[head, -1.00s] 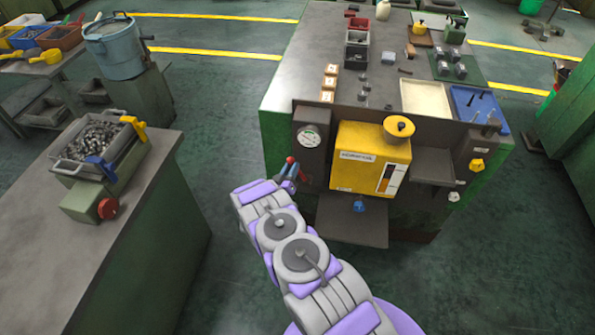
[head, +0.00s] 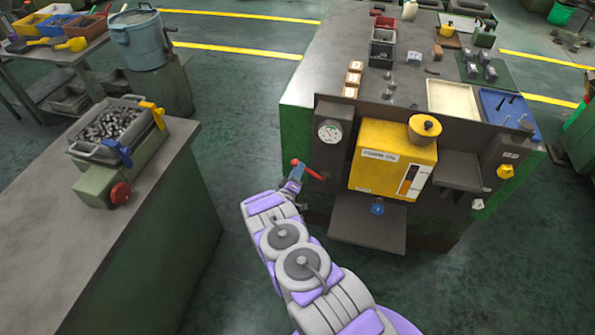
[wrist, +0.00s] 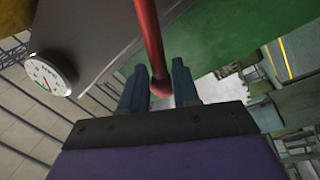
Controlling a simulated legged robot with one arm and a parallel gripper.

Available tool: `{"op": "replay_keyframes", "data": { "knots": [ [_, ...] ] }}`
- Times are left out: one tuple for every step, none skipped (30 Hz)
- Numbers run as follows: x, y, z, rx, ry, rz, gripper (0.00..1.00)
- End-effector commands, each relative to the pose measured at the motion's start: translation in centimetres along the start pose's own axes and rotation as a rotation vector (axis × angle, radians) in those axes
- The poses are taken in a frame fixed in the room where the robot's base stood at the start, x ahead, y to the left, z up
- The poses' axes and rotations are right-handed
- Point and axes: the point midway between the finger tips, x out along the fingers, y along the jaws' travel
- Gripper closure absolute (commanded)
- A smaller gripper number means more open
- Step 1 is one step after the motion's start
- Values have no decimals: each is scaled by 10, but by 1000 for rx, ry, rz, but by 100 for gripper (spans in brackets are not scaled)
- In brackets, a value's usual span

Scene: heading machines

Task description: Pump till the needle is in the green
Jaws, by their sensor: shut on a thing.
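The red pump lever (head: 308,170) sticks out at the left of the machine's front, its knob end pointing up and left. In the wrist view the red lever (wrist: 150,40) runs down between my blue fingers, with its round end near the palm. My gripper (head: 295,182) is shut on the lever; it also shows in the wrist view (wrist: 158,78). The round white gauge (head: 330,131) sits on a dark panel above the lever. The gauge in the wrist view (wrist: 48,75) shows a green patch on its dial; the needle's exact reading is too small to tell.
A yellow tank (head: 385,160) with a blue knob (head: 377,208) stands right of the gauge, above a dark shelf (head: 365,225). A bench (head: 150,230) with a parts bin (head: 90,147) stands at left. Bare floor lies between.

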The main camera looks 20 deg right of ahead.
Motion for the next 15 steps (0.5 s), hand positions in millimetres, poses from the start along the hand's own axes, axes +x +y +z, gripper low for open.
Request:
{"op": "replay_keyframes", "data": {
  "knots": [
    [1, 0, -6, 5, 11, 2, 100],
    [1, 0, -7, 5, 12, 2, 100],
    [1, 0, -7, 4, 12, 2, 100],
    [1, 0, -7, 5, 12, 2, 100],
    [1, 0, -7, 5, 12, 2, 100],
    [1, 0, -7, 5, 12, 2, 100],
    [1, 0, -7, 5, 13, 2, 100],
    [1, 0, -8, 5, 13, 2, 100],
    [1, 0, -8, 5, 13, 2, 100],
    [1, 0, -8, 6, 13, 2, 100],
    [1, 0, -8, 6, 13, 2, 69],
    [1, 0, -8, 6, 13, 2, 65],
    [1, 0, -8, 6, 13, 2, 62],
    [1, 0, -7, 5, 12, 1, 59],
    [1, 0, -6, 4, 11, 1, 56]
  ]
}}
